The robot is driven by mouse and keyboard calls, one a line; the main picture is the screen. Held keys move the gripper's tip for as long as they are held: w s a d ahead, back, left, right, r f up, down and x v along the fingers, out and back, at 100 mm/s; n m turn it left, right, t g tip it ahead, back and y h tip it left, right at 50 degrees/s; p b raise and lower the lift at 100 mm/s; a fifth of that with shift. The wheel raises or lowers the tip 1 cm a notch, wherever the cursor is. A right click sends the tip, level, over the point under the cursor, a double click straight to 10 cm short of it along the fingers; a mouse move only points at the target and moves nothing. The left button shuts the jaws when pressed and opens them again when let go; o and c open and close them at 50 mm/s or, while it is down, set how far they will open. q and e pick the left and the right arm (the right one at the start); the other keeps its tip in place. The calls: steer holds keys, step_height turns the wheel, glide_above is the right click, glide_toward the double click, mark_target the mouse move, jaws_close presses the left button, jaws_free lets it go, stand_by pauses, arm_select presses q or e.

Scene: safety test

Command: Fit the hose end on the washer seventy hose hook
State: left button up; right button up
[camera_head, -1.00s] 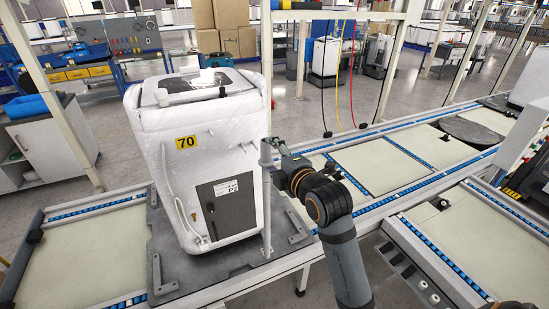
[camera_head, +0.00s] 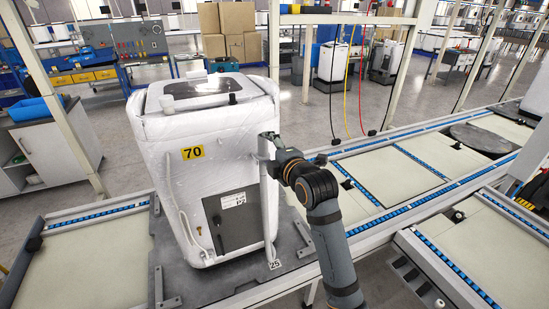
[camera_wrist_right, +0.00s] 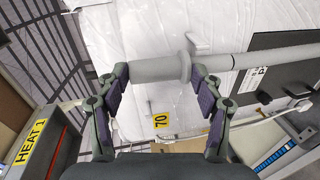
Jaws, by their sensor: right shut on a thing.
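The washer (camera_head: 160,200) numbered 70 is white and film-wrapped, standing upright on a grey pallet. Its yellow 70 label (camera_head: 193,152) also shows in the wrist view (camera_wrist_right: 161,121). My right gripper (camera_head: 268,142) is shut on a grey tube (camera_head: 264,185) close in front of the washer's right side. In the wrist view the fingers grip the tube (camera_wrist_right: 275,57) near its upper end, by a round collar (camera_wrist_right: 185,65). A thin white hose (camera_head: 168,185) runs down the washer's front left. I cannot make out which piece is the hook. My left gripper is not in view.
A dark panel (camera_head: 238,230) sits on the washer's lower front. Low brackets and a 25 tag (camera_head: 275,265) lie on the pallet (camera_head: 185,287). Conveyor rails run to the right. Red, yellow and black cables hang behind.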

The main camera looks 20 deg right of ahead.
mark_target(267, 154)
steer(key=shift+r+b+x, duration=0.15)
steer(key=shift+b+x, duration=0.1)
steer(key=shift+x, duration=0.5)
steer(key=shift+r+b+x, duration=0.15)
steer(key=shift+b+x, duration=0.1)
steer(key=shift+x, duration=0.5)
steer(key=shift+w+f, duration=0.35)
steer(key=shift+f, duration=0.1)
steer(key=shift+s+d, duration=0.1)
steer(key=shift+s, duration=0.05)
steer(key=shift+s+d, duration=0.1)
steer(key=shift+d, duration=0.05)
steer(key=shift+f+p, duration=0.25)
steer(key=shift+p, duration=0.05)
steer(key=o, duration=1.2)
